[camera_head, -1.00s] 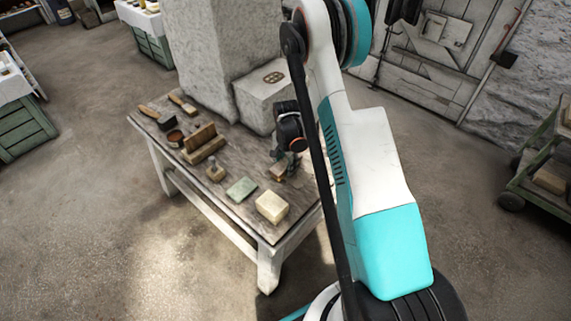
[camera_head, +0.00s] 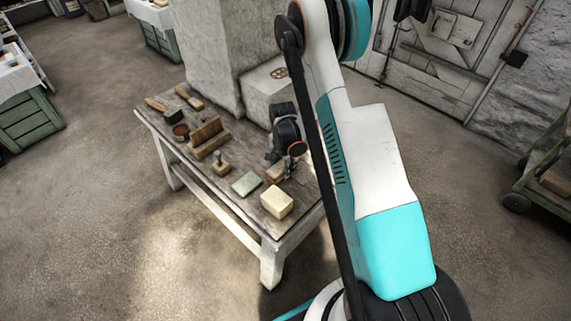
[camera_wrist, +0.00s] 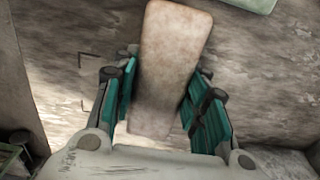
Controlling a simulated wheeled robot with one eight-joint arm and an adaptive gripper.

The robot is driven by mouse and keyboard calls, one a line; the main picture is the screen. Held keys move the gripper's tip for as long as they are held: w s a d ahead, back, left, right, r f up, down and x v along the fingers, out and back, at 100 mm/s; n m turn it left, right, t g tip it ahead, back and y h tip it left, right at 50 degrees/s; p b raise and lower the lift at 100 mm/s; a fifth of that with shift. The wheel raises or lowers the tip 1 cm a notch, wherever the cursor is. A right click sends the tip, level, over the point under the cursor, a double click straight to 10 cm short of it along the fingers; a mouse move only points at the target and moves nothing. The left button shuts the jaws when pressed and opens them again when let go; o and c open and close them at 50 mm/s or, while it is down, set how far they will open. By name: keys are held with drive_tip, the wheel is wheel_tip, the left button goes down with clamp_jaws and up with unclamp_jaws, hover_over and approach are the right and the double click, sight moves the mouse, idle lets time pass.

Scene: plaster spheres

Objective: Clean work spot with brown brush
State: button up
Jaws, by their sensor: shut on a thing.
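The brown brush (camera_head: 275,173) shows as a brown block over the worktable (camera_head: 226,204), between the green pad and the white stone block. In the wrist view its long, worn brown back (camera_wrist: 172,50) lies between the two teal finger pads. My gripper (camera_head: 282,155) is shut on the brush; its fingers also show in the wrist view (camera_wrist: 163,92). The brush's underside is hidden, so I cannot tell whether it touches the tabletop. Faint dark corner marks (camera_wrist: 85,62) show on the table left of the brush in the wrist view.
A cream block (camera_head: 277,203) stands near the table's front corner. A green pad (camera_head: 246,183), a wooden-handled tool (camera_head: 220,164), brown wooden blocks (camera_head: 208,140) and a round pot (camera_head: 181,131) lie to the left. A white stone block (camera_head: 265,98) stands behind.

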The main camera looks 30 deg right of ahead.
drive_tip(key=shift+d, duration=0.15)
drive_tip(key=shift+w+d, duration=0.25)
drive_tip(key=shift+d, duration=0.4)
drive_tip(key=shift+w+d, duration=0.25)
drive_tip(key=shift+d, duration=0.4)
drive_tip(key=shift+w+d, duration=0.25)
drive_tip(key=shift+d, duration=0.4)
drive_tip(key=shift+a, duration=0.1)
drive_tip(key=shift+s+a, duration=0.25)
drive_tip(key=shift+a, duration=0.4)
drive_tip(key=shift+s+a, duration=0.25)
drive_tip(key=shift+a, duration=0.45)
drive_tip(key=shift+s+a, duration=0.25)
drive_tip(key=shift+a, duration=0.4)
drive_tip(key=shift+w+d+r+p, duration=0.2)
drive_tip(key=shift+d+r, duration=0.2)
drive_tip(key=shift+d, duration=0.15)
drive_tip(key=shift+w+d+r+p, duration=0.1)
drive_tip(key=shift+w+d+r, duration=0.05)
drive_tip(key=shift+d+r, duration=0.3)
drive_tip(key=shift+f, duration=0.15)
drive_tip(key=shift+f+b, duration=0.3)
drive_tip(key=shift+f, duration=0.4)
